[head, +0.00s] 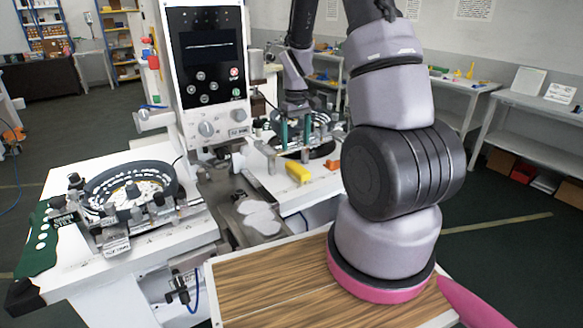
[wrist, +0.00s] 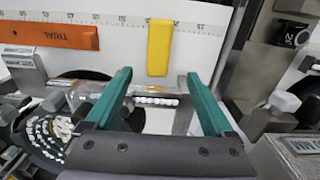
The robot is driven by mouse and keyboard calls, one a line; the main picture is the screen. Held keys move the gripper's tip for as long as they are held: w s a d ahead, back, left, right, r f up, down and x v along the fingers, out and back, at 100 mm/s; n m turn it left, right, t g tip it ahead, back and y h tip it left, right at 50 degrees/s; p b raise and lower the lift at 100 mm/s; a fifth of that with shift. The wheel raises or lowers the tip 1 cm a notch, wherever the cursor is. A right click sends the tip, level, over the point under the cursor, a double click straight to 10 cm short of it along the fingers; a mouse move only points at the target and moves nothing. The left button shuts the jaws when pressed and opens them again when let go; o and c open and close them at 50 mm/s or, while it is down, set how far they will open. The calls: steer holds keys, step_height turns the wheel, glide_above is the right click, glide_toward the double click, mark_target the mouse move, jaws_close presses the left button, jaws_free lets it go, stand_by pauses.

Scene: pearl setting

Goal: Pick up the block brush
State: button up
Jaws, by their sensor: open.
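A narrow pale bar with a row of white tufts (wrist: 156,100), which looks like the block brush, lies crosswise between my fingers in the wrist view. Its ends run close to or behind the fingers, and I cannot tell whether they touch. I cannot make it out in the head view. My gripper (wrist: 158,77) is open, with two teal fingers apart and nothing held between them. In the head view my gripper (head: 295,132) points down over the right-hand white machine table.
A yellow block (wrist: 158,47) lies just beyond the fingertips, also seen in the head view (head: 298,172). An orange piece marked TRIAL (wrist: 48,35) lies to its left. A round dial-like fixture (wrist: 45,135) is at lower left, metal blocks (wrist: 268,117) at right. A wooden top (head: 275,288) is nearest.

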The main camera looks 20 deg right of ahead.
mark_target(297, 167)
step_height(297, 167, down, 5)
steer(key=shift+f, duration=0.2)
steer(key=f, duration=0.4)
steer(key=shift+s+d+f, duration=0.15)
steer(key=shift+s+d, duration=0.05)
steer(key=shift+s, duration=0.15)
steer(key=shift+f, duration=0.5)
jaws_close()
steer(key=shift+w+r, duration=0.1)
steer(key=shift+r, duration=0.1)
